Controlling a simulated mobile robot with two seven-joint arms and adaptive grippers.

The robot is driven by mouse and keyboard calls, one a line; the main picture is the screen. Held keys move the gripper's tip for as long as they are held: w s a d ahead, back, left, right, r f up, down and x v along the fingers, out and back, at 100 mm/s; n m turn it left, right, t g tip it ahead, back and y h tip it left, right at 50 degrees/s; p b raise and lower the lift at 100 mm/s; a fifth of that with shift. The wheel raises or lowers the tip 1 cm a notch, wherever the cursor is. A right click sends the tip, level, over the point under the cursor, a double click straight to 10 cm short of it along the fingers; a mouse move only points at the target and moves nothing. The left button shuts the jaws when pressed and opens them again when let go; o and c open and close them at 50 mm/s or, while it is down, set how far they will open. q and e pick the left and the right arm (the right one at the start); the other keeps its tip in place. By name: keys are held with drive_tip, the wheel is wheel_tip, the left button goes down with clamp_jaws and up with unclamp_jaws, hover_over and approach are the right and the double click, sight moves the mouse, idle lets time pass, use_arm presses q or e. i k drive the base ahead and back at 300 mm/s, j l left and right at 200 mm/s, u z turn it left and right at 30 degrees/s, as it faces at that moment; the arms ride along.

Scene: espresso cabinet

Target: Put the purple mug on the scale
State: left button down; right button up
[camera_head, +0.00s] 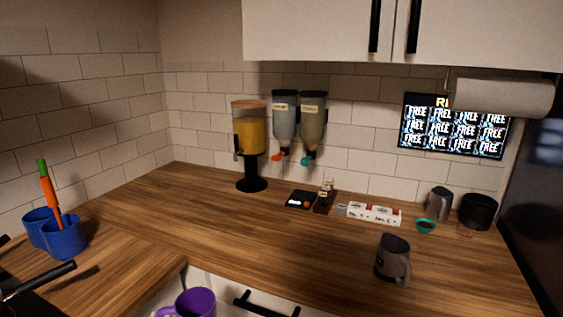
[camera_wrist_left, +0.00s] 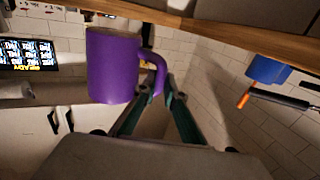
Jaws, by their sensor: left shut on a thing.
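The purple mug (camera_head: 195,304) is at the bottom edge of the head view, in front of the counter's front edge and partly cut off. In the left wrist view the mug (camera_wrist_left: 112,68) hangs at the fingertips of my left gripper (camera_wrist_left: 163,88), which is shut on its handle. The mug's body is beside the fingers. The scale (camera_head: 299,201), a small flat black square with a lit display, lies on the back of the counter, well apart from the mug. Nothing stands on it. My right gripper is in neither view.
A juice dispenser (camera_head: 249,140) stands left of the scale; a small dark tray with bottles (camera_head: 324,203) and a white box (camera_head: 374,213) are at its right. A grey mug (camera_head: 392,260) stands front right. Blue cups (camera_head: 65,240) are far left. The middle counter is clear.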

sight(301, 196)
drive_tip(key=z, duration=0.35)
drive_tip(key=i+z, duration=0.1)
drive_tip(key=z, duration=0.75)
drive_tip(key=i+j, duration=0.5)
drive_tip(key=j, duration=0.15)
